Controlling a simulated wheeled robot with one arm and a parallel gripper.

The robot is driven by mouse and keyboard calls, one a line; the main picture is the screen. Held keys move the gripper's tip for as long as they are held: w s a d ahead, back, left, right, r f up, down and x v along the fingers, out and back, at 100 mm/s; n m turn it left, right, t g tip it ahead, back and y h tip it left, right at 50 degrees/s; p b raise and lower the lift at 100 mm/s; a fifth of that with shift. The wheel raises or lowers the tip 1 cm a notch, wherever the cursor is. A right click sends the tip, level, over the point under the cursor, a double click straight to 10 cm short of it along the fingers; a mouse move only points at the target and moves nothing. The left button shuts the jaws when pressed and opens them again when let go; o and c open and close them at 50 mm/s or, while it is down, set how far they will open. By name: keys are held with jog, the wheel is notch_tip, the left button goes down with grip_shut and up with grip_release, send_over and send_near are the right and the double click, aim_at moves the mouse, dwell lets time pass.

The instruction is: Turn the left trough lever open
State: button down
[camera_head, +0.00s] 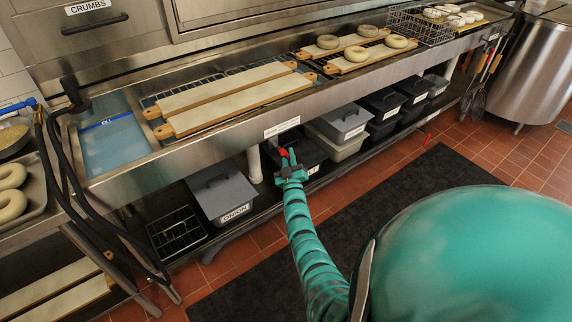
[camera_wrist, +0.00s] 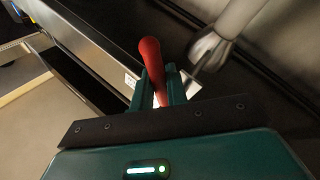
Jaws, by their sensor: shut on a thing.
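The red-gripped trough lever (camera_wrist: 150,52) stands up between the fingers of my gripper (camera_wrist: 160,92) in the wrist view. My gripper is shut on it. In the head view, my gripper (camera_head: 290,172) is under the front edge of the trough (camera_head: 215,133), and a bit of the red lever (camera_head: 284,153) shows at its tip. A pale valve or pipe fitting (camera_wrist: 212,48) is close to the right of the lever in the wrist view. The lever's pivot is hidden, so its exact angle cannot be told.
A grey lidded bin marked onion (camera_head: 222,193) stands on the low shelf left of my gripper. Several dark bins (camera_head: 383,103) stand to the right. A pale drain pipe (camera_head: 254,164) hangs close by. Bagel boards (camera_head: 230,98) lie on the trough. A black mat (camera_head: 375,205) covers the floor.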

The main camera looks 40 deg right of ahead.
jog(key=n+t+b, duration=0.1)
jog(key=n, duration=0.1)
jog(key=n+t+y+b, duration=0.1)
jog(key=b, duration=0.1)
jog(key=shift+d+r+n, duration=0.1)
jog(key=shift+d+n, duration=0.3)
jog(key=n+y+b, duration=0.1)
jog(key=n, duration=0.1)
jog(key=n+t+y+b, duration=0.1)
jog(key=n+b, duration=0.1)
jog(key=r+n+t+y+b, duration=0.1)
jog(key=b, duration=0.1)
jog(key=shift+d+n, duration=0.3)
jog(key=shift+n, duration=0.1)
jog(key=n+y+b, duration=0.2)
jog(key=r+n+t+y+b, duration=0.1)
jog(key=n+y+b, duration=0.1)
jog(key=n, duration=0.1)
jog(key=shift+d, duration=0.15)
jog(key=shift+r+n+t+y+b, duration=0.15)
jog(key=shift+r+n+y+b, duration=0.2)
jog(key=shift+n+y+b, duration=0.4)
jog(key=shift+r+n+t+y+b, duration=0.15)
jog(key=shift+r+n+y+b, duration=0.25)
jog(key=shift+n, duration=0.45)
jog(key=shift+f, duration=0.1)
jog(key=c, duration=1.5)
grip_release()
